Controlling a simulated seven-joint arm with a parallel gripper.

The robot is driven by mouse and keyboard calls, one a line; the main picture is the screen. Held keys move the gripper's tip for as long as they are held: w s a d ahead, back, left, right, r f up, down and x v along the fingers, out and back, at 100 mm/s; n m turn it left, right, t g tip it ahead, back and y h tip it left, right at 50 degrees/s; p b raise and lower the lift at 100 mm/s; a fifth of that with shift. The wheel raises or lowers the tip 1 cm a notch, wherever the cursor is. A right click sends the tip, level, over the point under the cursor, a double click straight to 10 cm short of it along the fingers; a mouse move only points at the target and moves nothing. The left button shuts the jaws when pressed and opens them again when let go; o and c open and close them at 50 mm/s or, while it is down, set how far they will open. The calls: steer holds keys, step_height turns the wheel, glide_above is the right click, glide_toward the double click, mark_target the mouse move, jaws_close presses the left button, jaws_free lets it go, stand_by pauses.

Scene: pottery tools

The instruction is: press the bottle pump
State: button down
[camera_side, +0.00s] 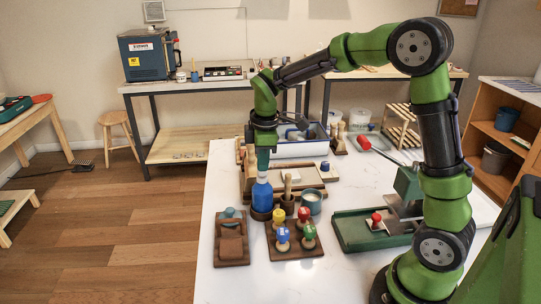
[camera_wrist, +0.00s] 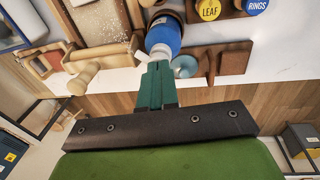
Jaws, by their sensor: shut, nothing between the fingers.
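A blue bottle (camera_side: 262,197) with a white top stands upright in a dark round holder on the white table in the side view. In the wrist view the bottle (camera_wrist: 164,34) shows beyond my fingertips, its pale top facing me. My gripper (camera_side: 263,168) points down directly above the bottle, its green fingers closed together and empty. In the wrist view the fingertips (camera_wrist: 158,66) are close to the white top and overlap part of it. I cannot tell whether they touch it.
A wooden stamp rack (camera_side: 308,253) and a dark tool board (camera_side: 232,256) lie in front of the bottle. A teal cup (camera_side: 311,202) and a wooden-handled tool (camera_side: 288,194) stand right of it. A green tray (camera_side: 352,232) lies further right.

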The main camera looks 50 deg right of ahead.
step_height(320, 180, up, 13)
steer(key=s, duration=0.1)
steer(key=shift+a, duration=0.35)
stand_by(2.2)
steer(key=f+t, duration=0.2)
steer(key=f, duration=0.1)
steer(key=f+t, duration=0.6)
steer(key=f, duration=0.1)
steer(key=shift+w+d+m, duration=0.3)
steer(key=shift+w, duration=0.1)
steer(key=shift+d+f, duration=0.1)
steer(key=shift+f, duration=0.55)
